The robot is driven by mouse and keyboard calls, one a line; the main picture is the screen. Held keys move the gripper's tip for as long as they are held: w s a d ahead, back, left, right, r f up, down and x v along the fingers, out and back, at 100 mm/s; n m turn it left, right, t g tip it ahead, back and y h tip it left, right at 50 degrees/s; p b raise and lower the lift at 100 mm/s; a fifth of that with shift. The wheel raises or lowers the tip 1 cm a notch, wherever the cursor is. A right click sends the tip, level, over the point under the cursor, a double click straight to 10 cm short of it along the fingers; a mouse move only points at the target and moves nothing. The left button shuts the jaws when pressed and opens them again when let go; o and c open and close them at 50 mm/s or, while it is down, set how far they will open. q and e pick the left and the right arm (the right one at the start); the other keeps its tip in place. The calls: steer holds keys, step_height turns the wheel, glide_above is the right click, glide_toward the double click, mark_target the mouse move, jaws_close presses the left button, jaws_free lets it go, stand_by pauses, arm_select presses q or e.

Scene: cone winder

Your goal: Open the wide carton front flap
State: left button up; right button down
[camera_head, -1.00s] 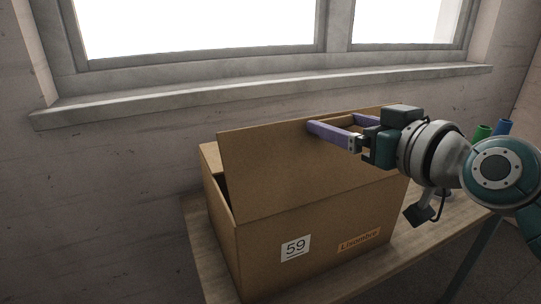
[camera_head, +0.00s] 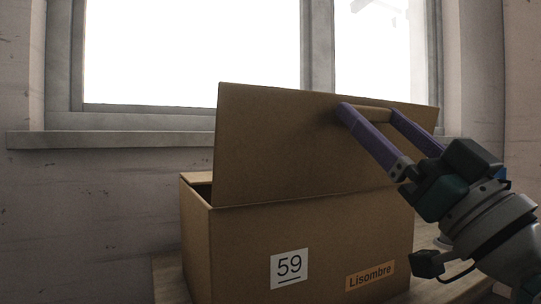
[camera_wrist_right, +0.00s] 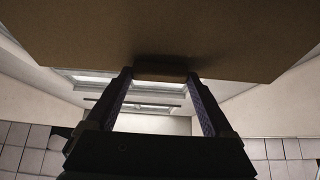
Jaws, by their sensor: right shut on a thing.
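The wide brown carton (camera_head: 225,252) has a white "59" label and an orange "Lisombre" label on its front. Its front flap (camera_head: 270,150) stands up steeply from the front top edge. The flap fills the top of the right wrist view (camera_wrist_right: 160,30). My right gripper (camera_head: 370,110) is at the flap's upper right part. Its two purple fingers are shut on a small brown tab on the flap, which also shows between the fingertips in the right wrist view (camera_wrist_right: 160,73). The carton's inside is mostly hidden behind the flap. My left gripper is not in view.
The carton stands on a wooden table (camera_head: 170,280). A window sill (camera_head: 110,139) and wall are close behind it. Open air lies in front of the carton, with my right arm at the right.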

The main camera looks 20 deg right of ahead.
steer(key=shift+s+f+t+b, duration=0.3)
steer(key=shift+t+b, duration=0.2)
steer(key=shift+b, duration=0.1)
steer(key=shift+d, duration=0.1)
steer(key=shift+c, duration=0.6)
jaws_free()
steer(key=shift+o, duration=0.6)
steer(key=shift+r, duration=0.1)
steer(key=v, duration=1)
steer(key=shift+b, duration=0.45)
steer(key=shift+r, duration=0.1)
